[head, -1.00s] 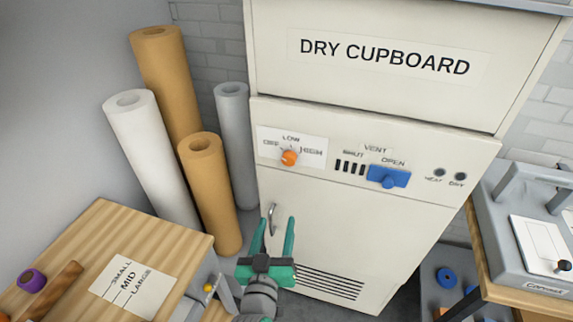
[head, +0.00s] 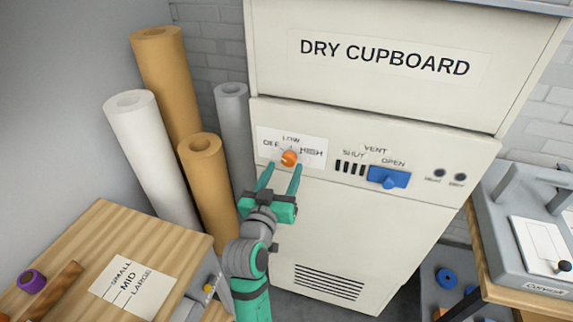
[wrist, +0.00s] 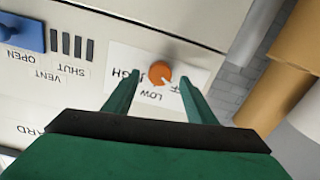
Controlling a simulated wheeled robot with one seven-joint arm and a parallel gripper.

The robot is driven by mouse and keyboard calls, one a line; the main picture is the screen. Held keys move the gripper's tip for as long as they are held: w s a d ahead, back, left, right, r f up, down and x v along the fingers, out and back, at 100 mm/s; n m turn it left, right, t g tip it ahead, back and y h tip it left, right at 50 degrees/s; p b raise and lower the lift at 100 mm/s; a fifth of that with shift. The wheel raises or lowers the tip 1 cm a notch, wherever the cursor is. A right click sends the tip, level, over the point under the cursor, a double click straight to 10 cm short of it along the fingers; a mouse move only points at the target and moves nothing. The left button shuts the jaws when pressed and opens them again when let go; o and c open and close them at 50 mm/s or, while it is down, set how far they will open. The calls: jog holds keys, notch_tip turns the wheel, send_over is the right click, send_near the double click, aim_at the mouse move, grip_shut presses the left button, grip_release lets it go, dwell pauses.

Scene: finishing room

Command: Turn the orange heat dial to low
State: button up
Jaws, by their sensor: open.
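The orange heat dial (head: 288,158) is on a white label plate marked OFF, LOW and HIGH on the dry cupboard's front panel. In the wrist view, which is upside down, the orange dial (wrist: 160,73) shows a pale pointer line that seems to lean towards the OFF side; its exact setting is hard to tell. My gripper (head: 282,167) is open and empty just below the dial in the head view. In the wrist view the dial lies between the fingertips, with a gap on each side. One finger covers part of the OFF lettering there.
A blue vent slider (head: 389,178) by OPEN is right of the dial. Tall paper rolls (head: 208,190) stand left of the cupboard. A wooden bench (head: 75,245) is at lower left, and a grey machine (head: 525,235) at the right.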

aim_at(287, 162)
jog(key=shift+x, duration=1.6)
jog(key=c, duration=1)
jog(key=shift+c, duration=0.2)
jog(key=shift+m, duration=0.3)
jog(key=m, duration=1.1)
jog(key=shift+a+m, duration=0.1)
jog(key=shift+m, duration=0.2)
